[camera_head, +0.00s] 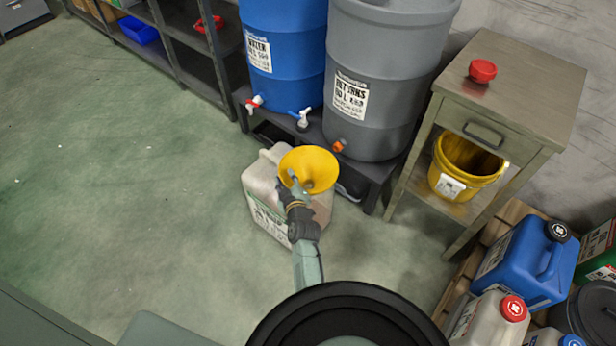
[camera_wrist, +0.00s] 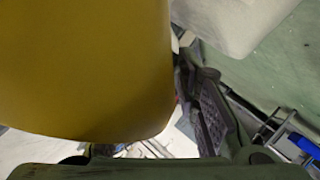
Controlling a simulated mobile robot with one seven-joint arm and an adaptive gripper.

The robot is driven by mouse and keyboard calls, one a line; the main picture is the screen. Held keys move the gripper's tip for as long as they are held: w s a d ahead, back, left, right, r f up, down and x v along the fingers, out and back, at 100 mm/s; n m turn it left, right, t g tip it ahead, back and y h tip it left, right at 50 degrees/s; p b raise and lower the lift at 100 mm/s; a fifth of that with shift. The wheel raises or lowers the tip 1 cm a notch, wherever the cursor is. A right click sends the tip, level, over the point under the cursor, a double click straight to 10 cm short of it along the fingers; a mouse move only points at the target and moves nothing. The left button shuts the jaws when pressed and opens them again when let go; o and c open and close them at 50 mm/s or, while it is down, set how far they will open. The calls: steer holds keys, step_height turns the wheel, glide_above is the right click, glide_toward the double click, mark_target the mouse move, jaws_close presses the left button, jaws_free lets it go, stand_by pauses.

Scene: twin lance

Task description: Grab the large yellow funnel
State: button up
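The large yellow funnel (camera_head: 312,163) sits over the top of a pale, labelled jerrycan (camera_head: 257,188) on the floor, its wide mouth facing up. My gripper (camera_head: 297,187) is at the funnel's near side, overlapping its lower left edge in the head view. In the wrist view the funnel (camera_wrist: 85,70) fills the upper left, close to the camera. One dark finger (camera_wrist: 212,112) shows just right of the funnel's edge. The other finger is not clearly visible, so I cannot tell whether the gripper is closed on the funnel. The funnel's spout is hidden.
Blue (camera_head: 285,45) and grey (camera_head: 385,75) barrels with taps stand on a low dark rack behind the jerrycan. A metal cabinet (camera_head: 525,85) holding a yellow bucket (camera_head: 465,165) is to the right. Several canisters crowd the lower right. Open floor lies left.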

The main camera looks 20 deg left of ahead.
jaws_close()
steer(key=shift+r, duration=0.2)
stand_by(0.6)
